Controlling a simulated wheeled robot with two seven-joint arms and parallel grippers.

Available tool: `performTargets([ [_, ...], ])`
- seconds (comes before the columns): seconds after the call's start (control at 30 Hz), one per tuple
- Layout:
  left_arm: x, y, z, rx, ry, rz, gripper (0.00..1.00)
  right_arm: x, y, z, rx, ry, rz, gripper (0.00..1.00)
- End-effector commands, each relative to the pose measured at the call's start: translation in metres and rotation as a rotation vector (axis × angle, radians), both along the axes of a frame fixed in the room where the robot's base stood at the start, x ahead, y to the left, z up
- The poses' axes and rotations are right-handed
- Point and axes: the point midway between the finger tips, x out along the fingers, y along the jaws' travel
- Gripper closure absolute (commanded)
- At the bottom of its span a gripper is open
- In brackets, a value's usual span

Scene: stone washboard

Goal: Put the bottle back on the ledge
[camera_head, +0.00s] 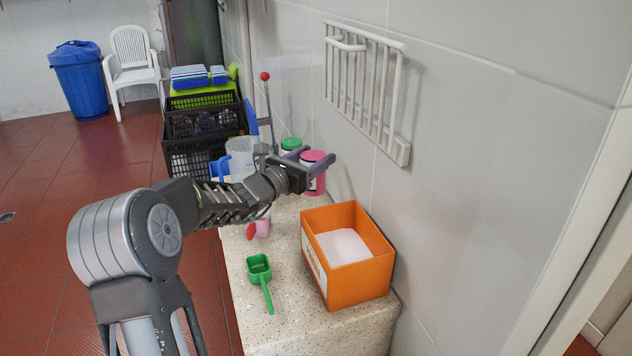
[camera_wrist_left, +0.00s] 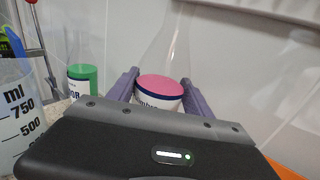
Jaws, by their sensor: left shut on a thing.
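My right gripper is out of view.
An orange box (camera_head: 362,279) with white powder stands on the near ledge, beside a green scoop (camera_head: 259,268). A clear measuring jug (camera_head: 242,148) is left of the gripper. A white rack (camera_head: 364,85) hangs on the wall above. Black crates (camera_head: 204,146) stand beyond.

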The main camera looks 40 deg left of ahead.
Motion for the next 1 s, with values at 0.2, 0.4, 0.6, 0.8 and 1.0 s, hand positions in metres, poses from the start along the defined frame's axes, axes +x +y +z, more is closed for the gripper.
performTargets([
  [0.2,0.002,-0.001,-0.019,0.001,-0.002,0.0,1.0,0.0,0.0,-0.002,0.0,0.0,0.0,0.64],
  [0.4,0.001,-0.001,-0.019,0.001,-0.004,0.0,1.0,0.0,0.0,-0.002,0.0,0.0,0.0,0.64],
  [0.6,0.001,0.0,-0.027,-0.001,-0.002,0.0,1.0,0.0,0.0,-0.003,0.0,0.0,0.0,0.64],
  [0.8,0.001,0.0,-0.059,-0.002,-0.001,0.0,1.0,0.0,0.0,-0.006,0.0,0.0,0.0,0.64],
  [1.0,0.005,-0.003,-0.069,0.001,-0.004,0.0,1.0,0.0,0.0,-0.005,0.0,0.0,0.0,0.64],
])
